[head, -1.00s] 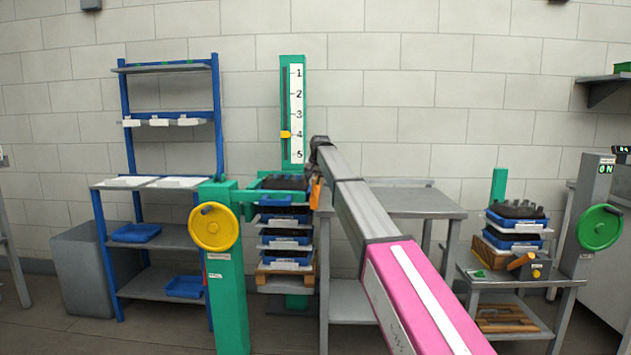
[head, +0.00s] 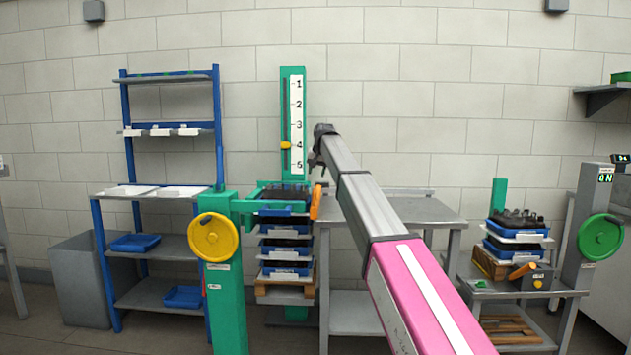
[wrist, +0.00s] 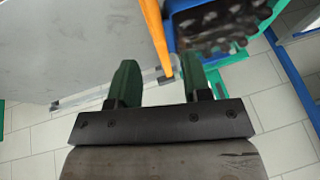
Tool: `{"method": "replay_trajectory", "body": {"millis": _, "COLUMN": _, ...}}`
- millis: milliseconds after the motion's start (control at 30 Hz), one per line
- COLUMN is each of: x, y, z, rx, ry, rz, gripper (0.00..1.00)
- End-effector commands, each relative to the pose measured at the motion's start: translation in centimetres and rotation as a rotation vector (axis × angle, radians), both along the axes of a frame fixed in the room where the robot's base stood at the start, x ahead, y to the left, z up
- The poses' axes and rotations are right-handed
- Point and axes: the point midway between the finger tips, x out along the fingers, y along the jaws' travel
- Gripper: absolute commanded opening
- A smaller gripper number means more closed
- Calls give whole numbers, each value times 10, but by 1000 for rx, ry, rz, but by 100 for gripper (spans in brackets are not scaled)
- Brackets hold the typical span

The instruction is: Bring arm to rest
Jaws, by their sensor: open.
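My arm, pink and grey, reaches forward through the middle of the head view. My gripper (wrist: 158,85) shows in the wrist view as two green fingers set apart, with nothing held between them. An orange handle (wrist: 154,35) passes beyond the gap between the fingers; I cannot tell how far off it is. In the head view the orange handle (head: 316,202) stands at the right of the green lift frame, just below the arm's end.
The green lift has a yellow handwheel (head: 213,238), a scale (head: 297,120) and stacked blue trays (head: 287,270) of dark items. A grey table (head: 410,208) stands right of it. A blue shelf (head: 215,140) is at left. A green handwheel (head: 600,234) is at far right.

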Motion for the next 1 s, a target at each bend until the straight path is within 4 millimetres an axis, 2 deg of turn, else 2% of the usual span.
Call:
{"method": "replay_trajectory", "body": {"millis": 133, "x": -4, "y": -2, "z": 8, "rx": 0, "ry": 0, "rz": 0, "gripper": 44}}
{"method": "replay_trajectory", "body": {"millis": 433, "x": -4, "y": -2, "z": 9, "rx": 0, "ry": 0, "rz": 0, "gripper": 44}}
{"method": "replay_trajectory", "body": {"millis": 567, "x": -8, "y": -8, "z": -3, "rx": -4, "ry": 5, "rz": -1, "gripper": 44}}
{"method": "replay_trajectory", "body": {"millis": 667, "x": -19, "y": -23, "z": -38, "rx": -15, "ry": 21, "rz": -4, "gripper": 44}}
{"method": "replay_trajectory", "body": {"millis": 867, "x": -58, "y": -74, "z": -146, "rx": -53, "ry": 68, "rz": -12, "gripper": 44}}
{"method": "replay_trajectory", "body": {"millis": 1000, "x": -93, "y": -112, "z": -220, "rx": -80, "ry": 104, "rz": -15, "gripper": 44}}
